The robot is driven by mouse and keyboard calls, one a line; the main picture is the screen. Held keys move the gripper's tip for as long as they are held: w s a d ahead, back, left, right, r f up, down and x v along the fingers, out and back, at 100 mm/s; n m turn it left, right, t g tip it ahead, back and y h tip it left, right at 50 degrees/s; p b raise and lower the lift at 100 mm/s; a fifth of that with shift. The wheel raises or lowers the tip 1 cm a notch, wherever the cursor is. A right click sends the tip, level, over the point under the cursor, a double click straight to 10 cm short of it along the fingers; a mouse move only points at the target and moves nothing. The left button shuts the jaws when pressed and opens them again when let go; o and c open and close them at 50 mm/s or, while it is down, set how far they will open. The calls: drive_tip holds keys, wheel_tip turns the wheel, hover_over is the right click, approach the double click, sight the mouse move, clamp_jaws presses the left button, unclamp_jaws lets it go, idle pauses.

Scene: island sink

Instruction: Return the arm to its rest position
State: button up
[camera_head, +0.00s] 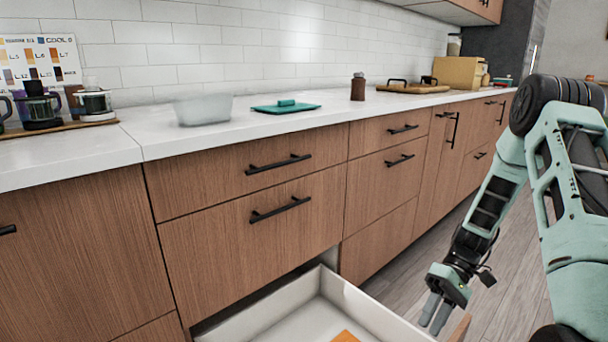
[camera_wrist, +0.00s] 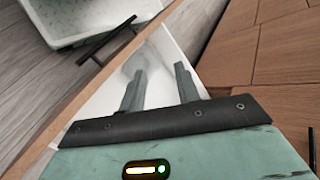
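My arm reaches down on the right side of the head view, with its forearm angled toward the floor. My gripper (camera_head: 435,312) points down beside the right part of the open bottom drawer (camera_head: 368,309). In the wrist view my gripper (camera_wrist: 159,76) has its two grey fingers clearly apart with nothing between them. The drawer's pale inside (camera_wrist: 165,55) shows behind and between the fingers. I cannot tell whether the fingers are above the drawer's rim or touching it.
An orange item (camera_head: 345,337) lies in the open drawer, cut off by the frame. The drawer's black handle (camera_wrist: 105,40) sticks out from its front. Wooden cabinets (camera_head: 250,190) stand to the left. A clear container (camera_head: 203,110) and teal board (camera_head: 286,107) sit on the white counter. Grey floor shows right.

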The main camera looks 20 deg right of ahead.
drive_tip(key=a+r+n+h, duration=0.2)
drive_tip(key=a+r+h, duration=0.3)
drive_tip(key=a, duration=0.5)
drive_tip(key=a+r+n+h, duration=0.25)
drive_tip(key=a+r, duration=0.35)
drive_tip(key=a, duration=0.4)
drive_tip(key=s+a+r+n+t+h, duration=0.2)
drive_tip(key=s+a+r+n+t, duration=0.2)
drive_tip(key=s+a+r, duration=0.5)
wheel_tip(320, 180, up, 28)
drive_tip(key=s+a+p, duration=0.1)
drive_tip(key=a+p, duration=0.1)
drive_tip(key=p, duration=2.8)
drive_tip(key=shift+s, duration=0.25)
drive_tip(key=shift+a+f, duration=0.1)
drive_tip(key=shift+a, duration=0.15)
